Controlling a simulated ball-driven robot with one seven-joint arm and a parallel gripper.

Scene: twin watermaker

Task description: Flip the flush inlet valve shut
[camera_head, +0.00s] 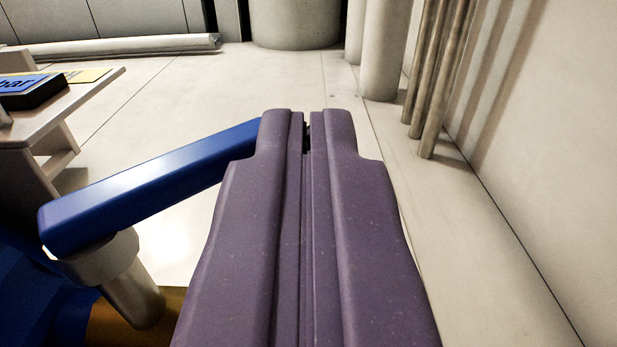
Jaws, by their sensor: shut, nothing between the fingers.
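A blue valve lever (150,187) sits left of my gripper (306,118). It slants from its pivot at the lower left up to the right. Its far end meets or passes behind the left finger; I cannot tell whether they touch. The lever is mounted on a pale round stem (115,275) above an orange-brown part. My gripper is purple, its two fingers closed together with only a thin slit between them, and it holds nothing. It points away into the room. No label on the valve is in view.
A white bench (85,105) with a dark display box (30,90) and a yellow label stands at the left. Vertical pipes (437,80) run along the right wall. A wide cylinder (295,22) stands at the back. The pale floor between is clear.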

